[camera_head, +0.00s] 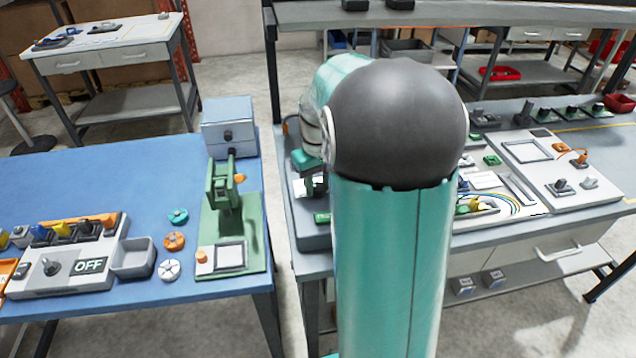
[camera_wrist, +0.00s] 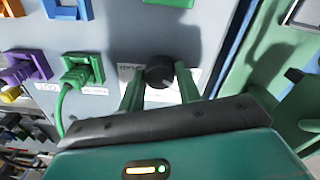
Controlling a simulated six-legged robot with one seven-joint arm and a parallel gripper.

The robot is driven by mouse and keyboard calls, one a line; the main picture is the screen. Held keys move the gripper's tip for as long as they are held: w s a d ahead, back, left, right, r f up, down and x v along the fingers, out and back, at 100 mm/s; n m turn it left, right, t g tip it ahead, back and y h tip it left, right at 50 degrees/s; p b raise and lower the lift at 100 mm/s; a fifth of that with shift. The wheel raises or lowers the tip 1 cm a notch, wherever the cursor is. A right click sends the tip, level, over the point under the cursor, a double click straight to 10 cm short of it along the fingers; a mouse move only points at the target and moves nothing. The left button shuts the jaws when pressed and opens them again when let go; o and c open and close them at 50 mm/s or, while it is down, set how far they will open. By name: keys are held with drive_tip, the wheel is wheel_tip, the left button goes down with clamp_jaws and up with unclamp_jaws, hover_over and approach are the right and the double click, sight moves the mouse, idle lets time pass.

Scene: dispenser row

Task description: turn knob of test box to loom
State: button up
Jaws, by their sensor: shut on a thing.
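The black knob (camera_wrist: 159,72) sits on the light grey panel of the test box (camera_wrist: 110,40) in the wrist view. A white label shows behind the knob, too blurred to read. My gripper (camera_wrist: 160,84) has its green fingers on either side of the knob, shut on it. I cannot tell which mark the knob points at. In the head view my arm hides the knob and most of the box; only part of my wrist shows beside the arm.
A green plug with a cable (camera_wrist: 82,72) and a purple plug (camera_wrist: 26,68) are in the panel left of the knob. A green frame stands close on the right. In the head view, a blue-topped bench (camera_head: 120,180) with a green press (camera_head: 222,185) stands left.

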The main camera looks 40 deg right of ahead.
drive_tip(key=m, duration=0.5)
drive_tip(key=shift+m, duration=0.3)
drive_tip(key=m, duration=0.5)
drive_tip(key=shift+w, duration=0.1)
drive_tip(key=m, duration=0.5)
drive_tip(key=shift+m, duration=0.4)
drive_tip(key=m, duration=0.5)
drive_tip(key=o, duration=1)
drive_tip(key=shift+c, duration=0.2)
drive_tip(key=shift+r, duration=0.1)
